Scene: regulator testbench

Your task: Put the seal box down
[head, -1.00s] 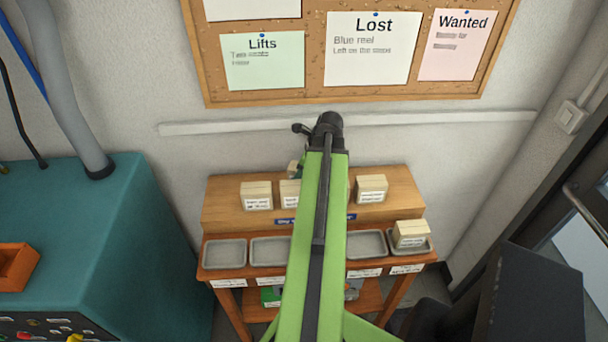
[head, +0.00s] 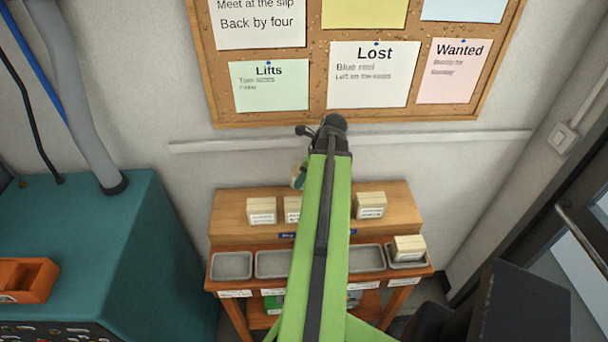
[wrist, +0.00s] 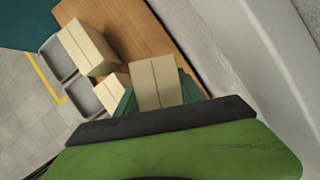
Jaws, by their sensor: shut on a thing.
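My gripper (wrist: 158,88) is shut on a pale cardboard box, the seal box (wrist: 155,80), with a green finger on each side of it in the wrist view. No label shows on the face I see. In the head view my own arm hides most of the gripper and box; only a bit of a green finger shows left of the arm, near the back edge of the wooden shelf (head: 233,226). I cannot tell whether the held box touches the shelf.
Similar labelled boxes (head: 262,210) (head: 370,205) stand on the raised shelf. Below is a row of grey trays (head: 231,265); the far right one holds a box (head: 408,248). The left trays look empty. A wall rail (head: 230,146) runs behind. A teal cabinet (head: 110,250) stands left.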

